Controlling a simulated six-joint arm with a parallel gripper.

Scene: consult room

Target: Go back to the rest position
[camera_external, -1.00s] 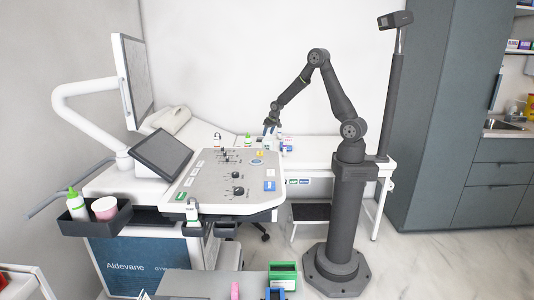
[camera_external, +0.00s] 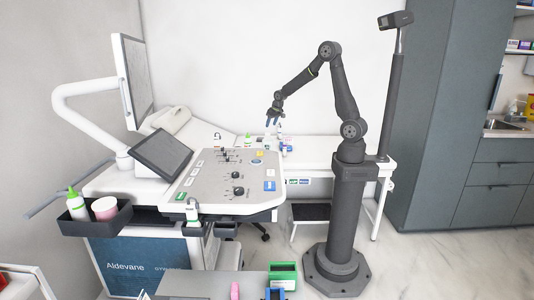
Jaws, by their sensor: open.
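My gripper (camera_external: 274,120) hangs from my raised arm, pointing down above the white table (camera_external: 325,150) behind the ultrasound console. It is open, and I see nothing held in it. Small bottles (camera_external: 281,137) stand on the table just below and beside it. The gripper is small in this view, so I cannot tell its exact distance from them.
The ultrasound console (camera_external: 222,180) with its tilted screen (camera_external: 161,155) and monitor (camera_external: 133,80) stands to the left. A dark side tray (camera_external: 92,222) holds a bottle and a pink cup. A camera on a pole (camera_external: 395,20) stands right of my arm. The space above the table is clear.

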